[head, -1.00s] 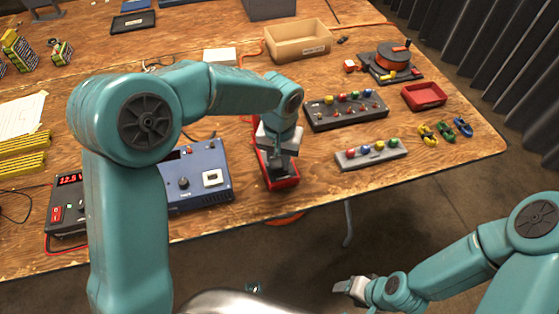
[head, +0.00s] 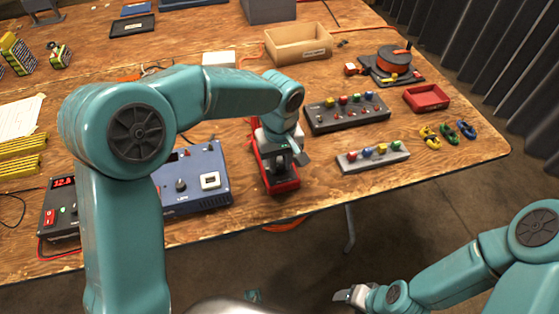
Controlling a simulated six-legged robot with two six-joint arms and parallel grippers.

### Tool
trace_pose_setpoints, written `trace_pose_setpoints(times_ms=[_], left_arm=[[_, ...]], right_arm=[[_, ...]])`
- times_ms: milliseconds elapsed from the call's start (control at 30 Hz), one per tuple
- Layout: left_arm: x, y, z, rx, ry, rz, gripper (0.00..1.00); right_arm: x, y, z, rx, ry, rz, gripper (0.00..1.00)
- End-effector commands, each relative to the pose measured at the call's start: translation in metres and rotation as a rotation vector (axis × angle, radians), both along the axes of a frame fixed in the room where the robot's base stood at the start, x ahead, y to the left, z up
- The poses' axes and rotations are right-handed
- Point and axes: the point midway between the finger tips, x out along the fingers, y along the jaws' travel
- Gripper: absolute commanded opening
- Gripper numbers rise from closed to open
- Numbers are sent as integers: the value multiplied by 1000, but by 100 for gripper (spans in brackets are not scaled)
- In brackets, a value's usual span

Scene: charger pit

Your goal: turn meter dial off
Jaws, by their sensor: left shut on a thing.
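A red meter (head: 284,187) with a dark face lies near the front edge of the table, in the middle of the head view. My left gripper (head: 284,164) points down over it and is shut on its dial. The dial itself is hidden by the fingers, so its setting cannot be read. My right gripper (head: 347,296) is low in front of the table, away from the meter. Its fingers are too small and edge-on to tell whether they are open.
A blue power unit (head: 195,180) stands left of the meter, partly behind my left arm. A grey block with coloured knobs (head: 372,157) and a dark panel (head: 347,113) are to the right. A red tray (head: 425,98) and an open cardboard box (head: 298,43) are farther off.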

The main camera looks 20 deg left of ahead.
Motion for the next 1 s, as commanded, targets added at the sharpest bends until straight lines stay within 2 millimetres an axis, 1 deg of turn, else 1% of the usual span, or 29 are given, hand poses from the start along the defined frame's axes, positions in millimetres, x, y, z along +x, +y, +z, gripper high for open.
trace_pose_setpoints(times_ms=[367, 400, 467, 733, 800, 867, 967, 1000], left_arm=[[1, 0, 1, 0, -3, 4, 0], [1, 0, 1, 0, -3, 3, 34], [1, 0, 1, 0, -3, 3, 53], [0, 0, 1, 0, -1, 3, 53], [0, 0, 3, 0, -1, 3, 53], [1, 0, 9, -1, -3, 3, 53], [1, -1, 28, -3, -7, 3, 53], [1, -1, 38, -2, -6, 3, 53]], right_arm=[[0, 0, 0, 0, 0, 0, 63], [0, 0, 0, 0, 0, 0, 63], [0, 0, 0, 0, 0, 0, 63], [0, 0, 0, 0, 0, 0, 63], [0, 0, 1, 0, 0, 0, 63], [0, 0, 2, 0, 0, 0, 63], [0, 0, 5, 0, 0, 0, 63], [0, 0, 7, 0, 0, 0, 63]])
